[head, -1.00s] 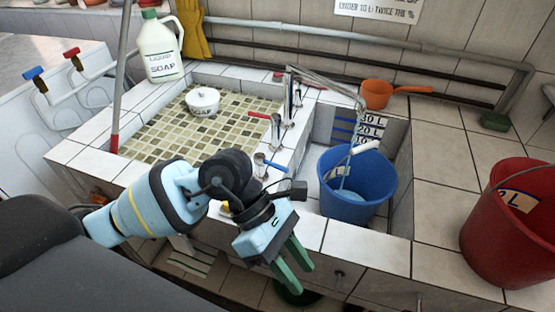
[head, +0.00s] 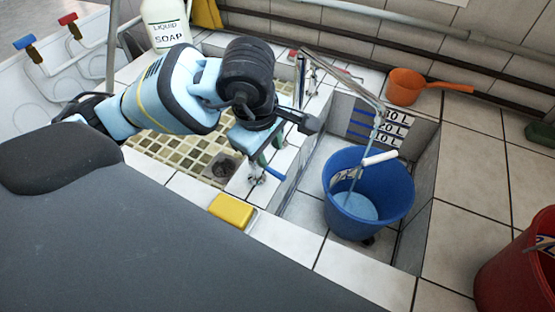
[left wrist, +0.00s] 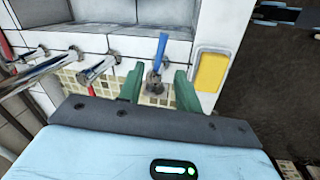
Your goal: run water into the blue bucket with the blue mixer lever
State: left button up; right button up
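The blue mixer lever (head: 274,173) points right from its chrome tap on the sink's dividing ledge. It also shows in the left wrist view (left wrist: 162,46), with its chrome base between and just beyond my fingers. My left gripper (head: 264,152) is above the tap, fingers down; in the left wrist view (left wrist: 158,82) its green fingers are apart and hold nothing. I cannot tell whether they touch the tap. The blue bucket (head: 382,207) stands upright in the right basin under the long spout (head: 345,78). A thin pale stream seems to fall into it, and pale water (head: 356,206) covers its bottom.
A yellow sponge (head: 232,210) lies on the front ledge, close to the tap. Other chrome taps (left wrist: 97,70) stand beside the blue-levered one. An orange dipper (head: 405,87) sits behind the bucket. A red bucket (head: 515,275) stands on the right counter. A soap jug (head: 165,22) is behind my arm.

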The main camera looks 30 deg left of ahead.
aim_at(274, 172)
pick_arm(q)
jog(key=shift+w+d+f, duration=0.1)
jog(key=shift+w+f, duration=0.15)
jog(key=shift+f, duration=1)
jog(key=shift+w+a+f, duration=0.1)
jog(key=shift+w+f, duration=0.1)
jog(key=shift+f, duration=1.1)
jog(key=shift+w+d+f, duration=0.1)
jog(key=shift+w+f, duration=0.15)
jog(key=shift+f, duration=1)
jog(key=shift+c, duration=0.4)
grip_shut()
